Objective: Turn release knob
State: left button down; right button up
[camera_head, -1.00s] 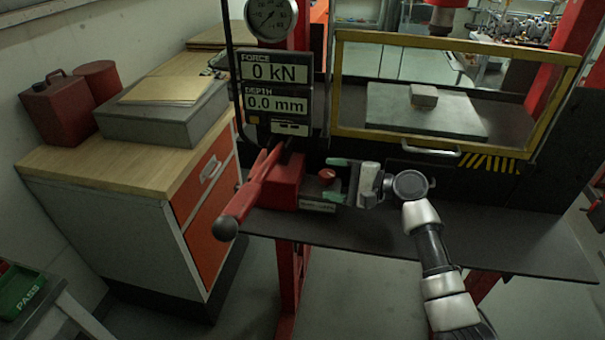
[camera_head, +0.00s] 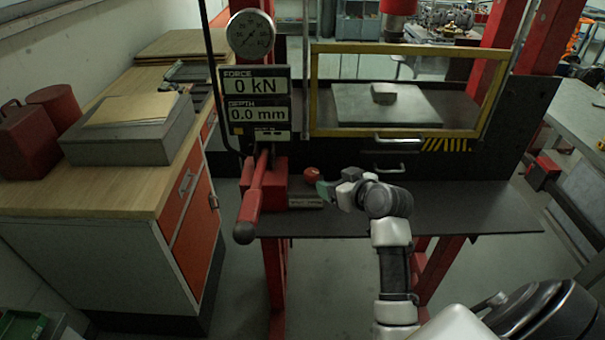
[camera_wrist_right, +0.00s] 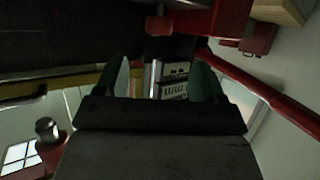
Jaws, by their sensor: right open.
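The small round red release knob (camera_head: 311,174) sits on the press just right of the red lever block. It also shows near the top centre of the right wrist view (camera_wrist_right: 158,23). My right gripper (camera_head: 326,188) is beside the knob, with its green fingertips pointing left towards it. In the right wrist view, the right gripper (camera_wrist_right: 160,80) has its two fingers spread apart with nothing between them, and the knob lies beyond the tips. I cannot tell whether a finger touches the knob. My left gripper is not in view.
A red lever (camera_head: 252,198) with a dark ball end sticks out left of the knob. Force and depth displays (camera_head: 256,104) hang above it. A yellow-framed guard (camera_head: 313,90) stands behind my right arm. The dark shelf (camera_head: 470,208) is clear at right.

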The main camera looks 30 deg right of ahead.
aim_at(315, 175)
jog(key=p+x, duration=0.2)
jog(key=x, duration=0.7)
jog(key=shift+w+f, duration=0.35)
jog(key=shift+w, duration=0.3)
jog(key=c, duration=0.9)
jog(key=shift+c, duration=0.2)
